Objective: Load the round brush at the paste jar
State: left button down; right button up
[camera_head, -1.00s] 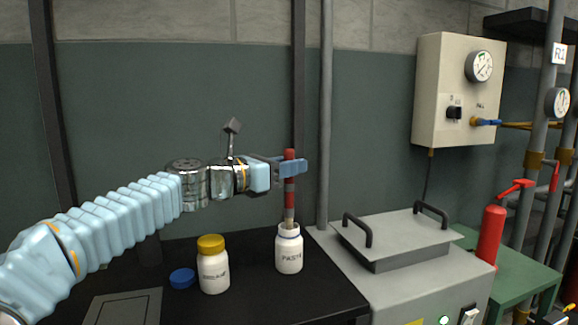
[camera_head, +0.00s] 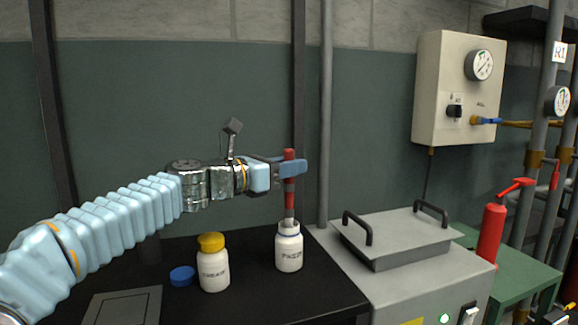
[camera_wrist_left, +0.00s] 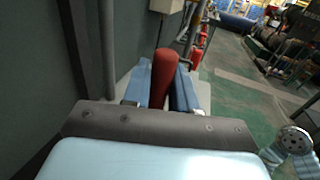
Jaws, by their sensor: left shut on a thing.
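The round brush (camera_head: 289,196) has a red handle with a grey band and stands upright in my left gripper (camera_head: 290,169). My left gripper is shut on the handle; the red handle also shows between the blue fingers in the left wrist view (camera_wrist_left: 164,75). The white paste jar (camera_head: 289,250) stands open on the black bench, directly below the brush. The brush's lower end is at the jar's mouth; how far it reaches inside is hidden. A blue cap (camera_head: 182,276) lies on the bench to the left. My right gripper is not in view.
A white jar with a yellow lid (camera_head: 213,264) stands left of the paste jar. A grey machine with a handled lid (camera_head: 397,240) borders the bench on the right. A vertical pipe (camera_head: 326,120) rises behind. A red extinguisher-like bottle (camera_head: 491,235) stands farther right.

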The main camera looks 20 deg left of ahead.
pick_arm(q)
jog(key=shift+f, duration=0.2)
notch_tip(320, 180, up, 3)
jog(key=p, duration=0.2)
jog(key=shift+f+p, duration=0.1)
jog(key=shift+p, duration=0.25)
notch_tip(320, 180, up, 2)
jog(key=shift+r+p, duration=0.1)
jog(key=shift+p, duration=0.35)
jog(key=shift+r, duration=1.1)
